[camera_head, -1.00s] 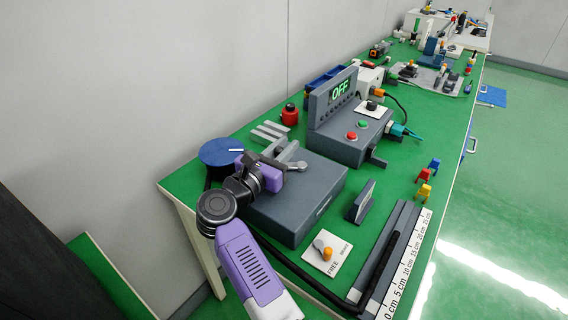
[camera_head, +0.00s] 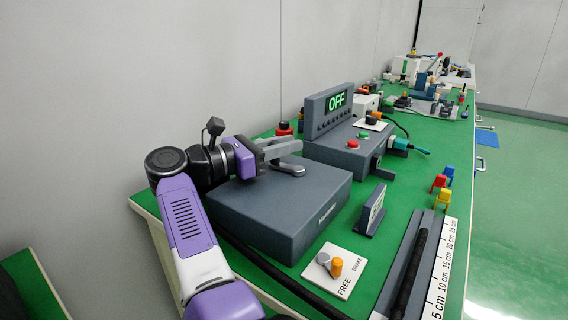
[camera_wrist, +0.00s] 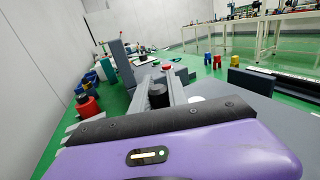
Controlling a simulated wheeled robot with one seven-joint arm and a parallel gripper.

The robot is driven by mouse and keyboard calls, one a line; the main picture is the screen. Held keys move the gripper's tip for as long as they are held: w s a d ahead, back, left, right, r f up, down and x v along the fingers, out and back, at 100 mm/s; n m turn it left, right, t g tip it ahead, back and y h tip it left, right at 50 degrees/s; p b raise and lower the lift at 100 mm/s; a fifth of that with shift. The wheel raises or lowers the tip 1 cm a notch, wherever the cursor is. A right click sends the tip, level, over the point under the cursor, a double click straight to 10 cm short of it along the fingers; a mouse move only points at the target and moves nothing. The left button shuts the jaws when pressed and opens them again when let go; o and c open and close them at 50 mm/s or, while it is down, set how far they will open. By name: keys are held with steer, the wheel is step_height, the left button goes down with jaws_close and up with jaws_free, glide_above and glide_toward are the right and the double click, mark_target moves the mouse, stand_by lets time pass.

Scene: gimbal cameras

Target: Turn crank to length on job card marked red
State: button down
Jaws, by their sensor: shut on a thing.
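The crank (camera_head: 288,168) is a grey arm on top of a dark grey box (camera_head: 315,215). My gripper (camera_head: 284,148) is over the box, shut on the crank's handle. In the wrist view, the dark round handle (camera_wrist: 158,95) sits between the two grey fingers. A small dark plate (camera_head: 371,210), perhaps the job card, stands right of the box; its writing is not legible. A black cable (camera_head: 408,275) lies in a grey channel beside a white centimetre scale (camera_head: 441,270). The box's far left side is hidden by my arm.
A white FREE/BRAKE plate (camera_head: 338,283) with an orange peg and a grey lever lies before the box. A control unit with a green OFF display (camera_head: 337,102) stands behind it. Red, blue and yellow clips (camera_head: 441,182) sit near the right edge of the green bench.

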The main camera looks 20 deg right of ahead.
steer(key=shift+d+m+g+b, duration=0.3)
steer(key=shift+g+b, duration=0.2)
steer(key=shift+b, duration=0.25)
steer(key=c, duration=1.3)
jaws_free()
steer(key=shift+a, duration=0.1)
steer(key=shift+s+a+p, duration=0.15)
steer(key=shift+s+a, duration=0.05)
steer(key=shift+a, duration=1.1)
steer(key=shift+s+a+p, duration=0.1)
steer(key=shift+s+a, duration=0.05)
steer(key=shift+a, duration=1.1)
steer(key=shift+s+a+p, duration=0.15)
steer(key=shift+s+a, duration=0.05)
steer(key=shift+a, duration=1.1)
